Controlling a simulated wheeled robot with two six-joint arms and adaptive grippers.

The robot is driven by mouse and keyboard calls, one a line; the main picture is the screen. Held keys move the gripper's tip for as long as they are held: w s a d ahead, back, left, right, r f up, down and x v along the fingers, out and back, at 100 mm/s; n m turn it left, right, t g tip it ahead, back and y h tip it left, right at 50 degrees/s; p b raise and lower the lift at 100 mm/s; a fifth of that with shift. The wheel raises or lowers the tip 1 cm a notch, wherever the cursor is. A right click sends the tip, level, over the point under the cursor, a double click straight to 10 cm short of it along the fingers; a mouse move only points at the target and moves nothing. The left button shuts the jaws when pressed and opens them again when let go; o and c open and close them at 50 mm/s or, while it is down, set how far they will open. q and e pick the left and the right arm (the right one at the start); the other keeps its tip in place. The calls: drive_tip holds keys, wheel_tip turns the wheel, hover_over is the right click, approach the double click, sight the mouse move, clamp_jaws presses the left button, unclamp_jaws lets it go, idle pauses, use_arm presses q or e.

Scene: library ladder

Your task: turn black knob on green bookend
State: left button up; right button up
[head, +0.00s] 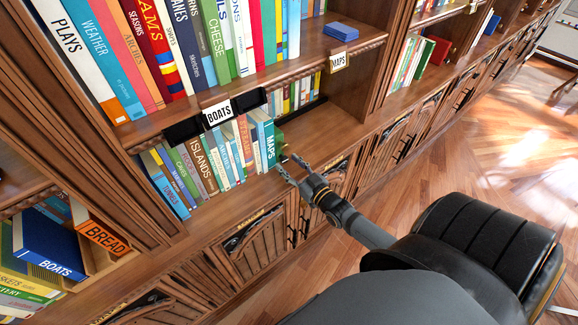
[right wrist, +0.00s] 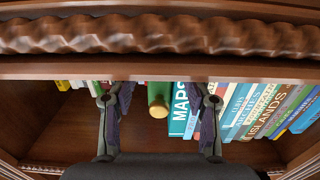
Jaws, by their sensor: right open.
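A green bookend (right wrist: 158,93) stands at the end of the book row, beside the teal MAPS book (right wrist: 180,112). A round brass-coloured end (right wrist: 158,111) faces my wrist camera; I cannot make out a black knob. In the head view only a sliver of the green bookend (head: 280,139) shows beside the MAPS book. My right gripper (head: 291,166) is open at the front of the shelf. In the right wrist view its fingers (right wrist: 158,98) stand left and right of the bookend, apart from it and with nothing between them held. My left gripper is out of view.
A carved wooden shelf edge (right wrist: 160,36) runs across above the gripper in the right wrist view. Books, with ISLANDS (head: 205,165) among them, fill the shelf on one side. Bare shelf board (head: 318,128) lies on the other. Cabinet doors (head: 258,240) are below.

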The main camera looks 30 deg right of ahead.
drive_tip(key=shift+w, duration=0.35)
drive_tip(key=c, duration=0.5)
clamp_jaws()
drive_tip(key=shift+r+n+p, duration=0.25)
drive_tip(key=shift+n+p, duration=0.35)
drive_tip(key=shift+f, duration=0.15)
drive_tip(key=o, duration=0.5)
unclamp_jaws()
drive_tip(key=shift+f, duration=0.1)
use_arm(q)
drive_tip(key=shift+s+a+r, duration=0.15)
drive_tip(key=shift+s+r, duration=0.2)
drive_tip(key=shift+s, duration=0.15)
